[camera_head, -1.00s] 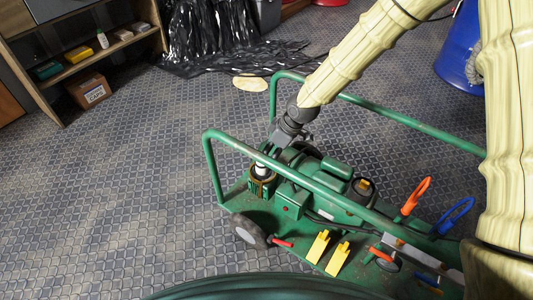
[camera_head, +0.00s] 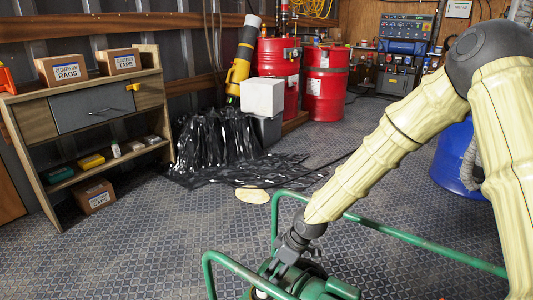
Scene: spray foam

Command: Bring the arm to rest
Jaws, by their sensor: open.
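My arm, in a pale yellow ribbed sleeve, comes in from the right, bends at a dark grey joint at the upper right and slopes down to the left. My gripper (camera_head: 278,268) is at its lower end, pointing down over the green cart (camera_head: 400,238), between the cart's side rails. Its dark fingers are small and partly lost against the green machinery behind them. I see nothing held in them. The lower part of the cart is cut off by the bottom edge of the picture.
A wooden shelf unit (camera_head: 150,98) with boxes stands at the left. Black plastic sheeting (camera_head: 215,145) lies by the wall, near a white box (camera_head: 262,97). Red drums (camera_head: 326,82) stand at the back, a blue drum (camera_head: 453,160) at the right.

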